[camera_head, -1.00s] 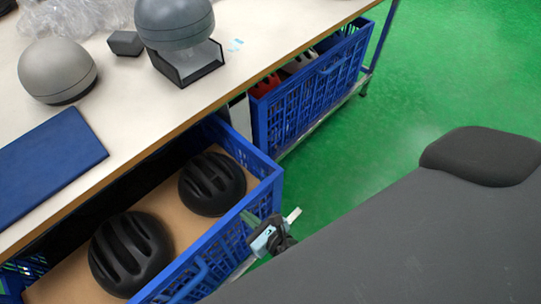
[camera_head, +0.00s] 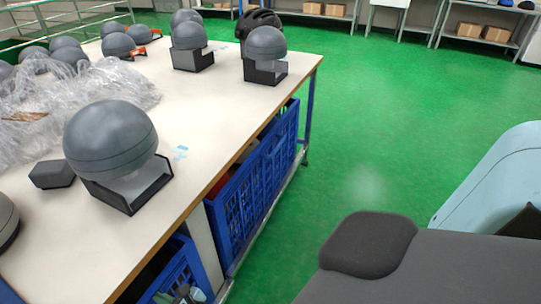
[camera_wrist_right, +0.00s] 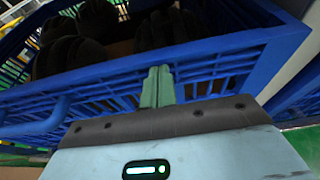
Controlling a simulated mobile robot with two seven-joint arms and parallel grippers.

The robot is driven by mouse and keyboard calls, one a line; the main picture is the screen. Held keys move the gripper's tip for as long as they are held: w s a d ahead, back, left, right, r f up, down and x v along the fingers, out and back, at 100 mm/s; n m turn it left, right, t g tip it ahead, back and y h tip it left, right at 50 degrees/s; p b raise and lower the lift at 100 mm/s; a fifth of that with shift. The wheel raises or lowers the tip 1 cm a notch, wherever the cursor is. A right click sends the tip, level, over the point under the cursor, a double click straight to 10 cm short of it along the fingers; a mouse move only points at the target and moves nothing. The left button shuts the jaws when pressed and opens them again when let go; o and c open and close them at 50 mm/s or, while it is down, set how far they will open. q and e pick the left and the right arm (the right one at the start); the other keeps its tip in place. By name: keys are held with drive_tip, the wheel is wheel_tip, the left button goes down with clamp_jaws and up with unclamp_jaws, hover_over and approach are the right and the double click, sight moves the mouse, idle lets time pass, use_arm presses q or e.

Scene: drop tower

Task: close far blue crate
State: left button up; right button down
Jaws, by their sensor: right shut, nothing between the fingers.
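A blue lattice crate (camera_head: 258,185) stands farther off under the table's right edge, in the head view, with its long side flush near the table edge. A nearer blue crate (camera_head: 172,268) shows only in part at the bottom of the head view. In the right wrist view a blue crate (camera_wrist_right: 210,50) with dark helmets (camera_wrist_right: 75,48) inside fills the picture; its top is open. My right gripper (camera_wrist_right: 157,72) is shut and empty, its fingertips in front of the crate's rim; I cannot tell whether they touch. It is partly visible in the head view (camera_head: 188,293). My left gripper is out of view.
The white table (camera_head: 225,110) carries grey domes on black stands (camera_head: 112,145) and clear plastic wrap (camera_head: 65,100). Green floor (camera_head: 370,120) lies open to the right of the table. Shelves with boxes (camera_head: 483,30) stand at the back.

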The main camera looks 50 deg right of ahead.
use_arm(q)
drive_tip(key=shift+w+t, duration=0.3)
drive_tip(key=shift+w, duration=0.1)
use_arm(e)
drive_tip(key=shift+w+a+r, duration=0.1)
drive_tip(key=shift+w+a, duration=0.05)
drive_tip(key=shift+w, duration=0.4)
drive_tip(key=shift+w+a+r, duration=0.1)
drive_tip(key=shift+w, duration=0.4)
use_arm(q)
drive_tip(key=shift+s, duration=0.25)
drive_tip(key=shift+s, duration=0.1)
